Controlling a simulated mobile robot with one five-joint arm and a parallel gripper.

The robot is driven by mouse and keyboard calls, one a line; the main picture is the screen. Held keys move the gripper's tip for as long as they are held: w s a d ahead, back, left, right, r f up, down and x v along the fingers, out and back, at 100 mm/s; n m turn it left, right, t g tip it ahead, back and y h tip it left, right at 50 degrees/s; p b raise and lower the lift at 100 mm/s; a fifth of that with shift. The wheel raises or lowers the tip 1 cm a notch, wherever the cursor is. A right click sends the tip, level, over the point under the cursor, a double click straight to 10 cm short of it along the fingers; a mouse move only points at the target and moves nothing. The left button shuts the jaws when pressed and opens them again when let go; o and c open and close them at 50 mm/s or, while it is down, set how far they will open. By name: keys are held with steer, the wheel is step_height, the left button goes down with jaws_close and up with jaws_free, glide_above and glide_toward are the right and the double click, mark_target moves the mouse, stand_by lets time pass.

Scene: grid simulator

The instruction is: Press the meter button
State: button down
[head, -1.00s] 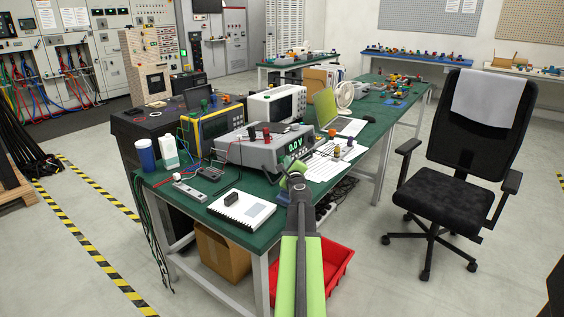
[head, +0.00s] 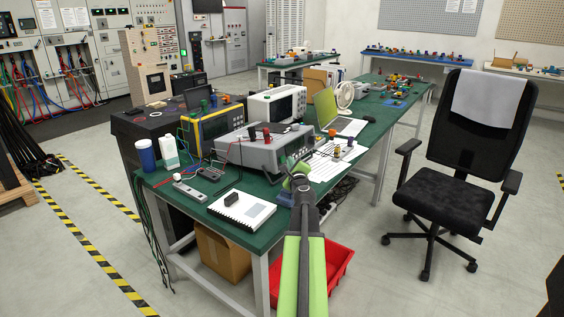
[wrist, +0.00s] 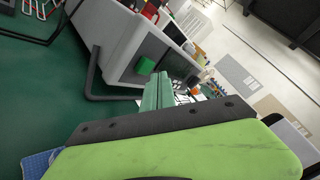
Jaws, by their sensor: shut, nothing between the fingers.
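The meter is a grey bench unit (head: 262,154) on the green workbench, with red and black plugs on top. Its front display (head: 297,144) is dark. My gripper (head: 289,166) is shut and empty, in front of the meter's front face. In the wrist view the green fingertips (wrist: 162,77) are just right of the button. I cannot tell whether they touch the meter.
A white notebook (head: 241,210) and a grey power strip (head: 190,191) lie on the bench's near end. A yellow-framed instrument (head: 212,128) and an open laptop (head: 336,114) stand close to the meter. A black office chair (head: 459,160) is on the right.

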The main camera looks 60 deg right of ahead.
steer(key=shift+s, duration=0.1)
steer(key=s, duration=0.4)
steer(key=shift+s+r+p, duration=0.35)
steer(key=shift+s, duration=0.05)
steer(key=shift+w, duration=0.1)
stand_by(0.5)
